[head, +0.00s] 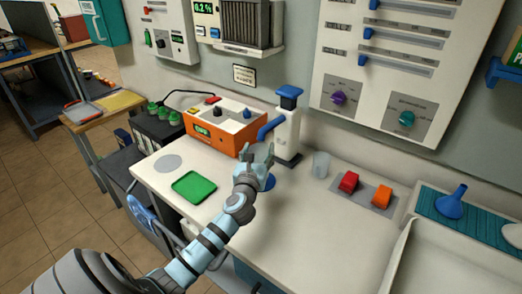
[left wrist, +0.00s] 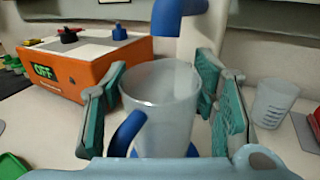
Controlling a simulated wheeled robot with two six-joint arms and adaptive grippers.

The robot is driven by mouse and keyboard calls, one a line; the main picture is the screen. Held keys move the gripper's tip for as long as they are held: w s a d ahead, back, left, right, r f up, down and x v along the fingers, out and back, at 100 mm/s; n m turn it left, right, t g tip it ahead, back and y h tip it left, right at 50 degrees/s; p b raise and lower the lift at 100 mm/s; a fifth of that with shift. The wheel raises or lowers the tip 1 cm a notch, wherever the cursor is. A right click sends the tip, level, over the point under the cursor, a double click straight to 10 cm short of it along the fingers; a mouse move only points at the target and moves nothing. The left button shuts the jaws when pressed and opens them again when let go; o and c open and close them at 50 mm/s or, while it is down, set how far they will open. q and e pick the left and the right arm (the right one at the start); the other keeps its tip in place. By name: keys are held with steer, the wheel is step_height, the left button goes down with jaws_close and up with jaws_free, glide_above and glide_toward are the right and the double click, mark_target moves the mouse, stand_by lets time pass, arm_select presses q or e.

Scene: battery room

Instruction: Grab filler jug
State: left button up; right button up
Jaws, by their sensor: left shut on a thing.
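The filler jug (left wrist: 163,105) is a translucent cup with a blue handle, upright in the left wrist view. My left gripper (head: 262,160) is shut on it, with teal finger pads on both sides of its wall; the fingers also show in the left wrist view (left wrist: 165,92). The jug is below the blue spout (left wrist: 180,12) of the white dispenser (head: 287,133). In the head view the gripper mostly hides the jug. A blue disc (head: 270,183) shows on the bench beside the gripper. My right gripper is out of view.
An orange charger (head: 222,128) reading OFF in the wrist view stands behind, left. A green tray (head: 194,186) lies at the bench's left. A clear beaker (head: 321,164), red and orange switches (head: 349,182) and a sink (head: 460,262) are to the right.

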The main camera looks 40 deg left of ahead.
arm_select(q)
steer(key=s, duration=1.6)
steer(key=shift+s+d, duration=0.2)
steer(key=shift+s, duration=0.1)
stand_by(0.8)
